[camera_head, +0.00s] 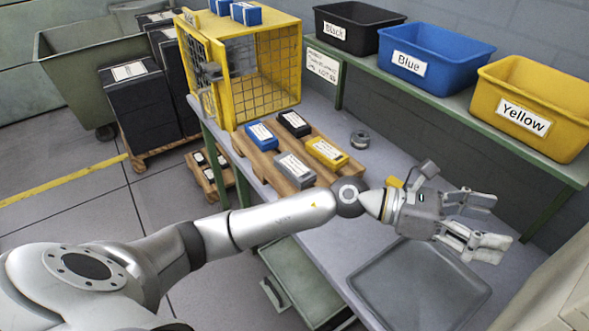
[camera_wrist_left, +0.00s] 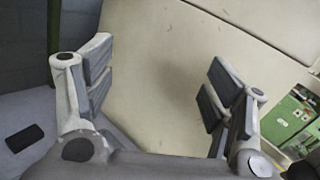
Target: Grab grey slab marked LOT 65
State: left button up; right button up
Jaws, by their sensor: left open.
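A grey slab (camera_head: 295,170) with a white label lies on a small wooden pallet (camera_head: 258,160) on the table; its print is too small to read. Blue (camera_head: 261,136), black (camera_head: 294,123) and yellow (camera_head: 327,153) slabs share the pallet. My left gripper (camera_head: 485,223) is open and empty, over the table to the right of the pallet, pointing right, away from the slabs. In the left wrist view its spread fingers (camera_wrist_left: 155,90) have nothing between them and face a pale cream surface (camera_wrist_left: 160,60). My right gripper is not in view.
A yellow mesh cage (camera_head: 270,70) stands behind the pallet. Black (camera_head: 355,28), blue (camera_head: 435,60) and yellow (camera_head: 530,110) bins sit on a shelf (camera_head: 450,112) along the wall. A grey tray (camera_head: 420,285) lies on the near table.

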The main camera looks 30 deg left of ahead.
pick_arm(q)
jog(key=w+a+f+m+g+y, duration=0.2)
jog(key=a+f+m+g+y, duration=0.1)
jog(key=f+m+y, duration=0.4)
jog(key=m+y, duration=0.2)
jog(key=y, duration=1.3)
send_near(295, 166)
jog(key=p+x, duration=0.1)
jog(key=x, duration=0.2)
jog(key=shift+a, duration=0.15)
jog(key=shift+a+f, duration=0.15)
jog(key=shift+f, duration=0.15)
jog(key=shift+w+a+f+p, duration=0.1)
jog(key=shift+a+f+p, duration=0.1)
jog(key=shift+f+p, duration=0.3)
jog(key=x, duration=0.3)
jog(key=shift+w+f+p, duration=0.1)
jog(key=shift+f+p, duration=0.25)
jog(key=shift+f, duration=0.05)
jog(key=shift+a+f, duration=0.15)
jog(key=shift+f, duration=0.1)
jog(key=c, duration=1.3)
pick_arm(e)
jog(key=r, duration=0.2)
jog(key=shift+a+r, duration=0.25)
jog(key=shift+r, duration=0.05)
pick_arm(q)
jog(key=shift+w+r, duration=0.1)
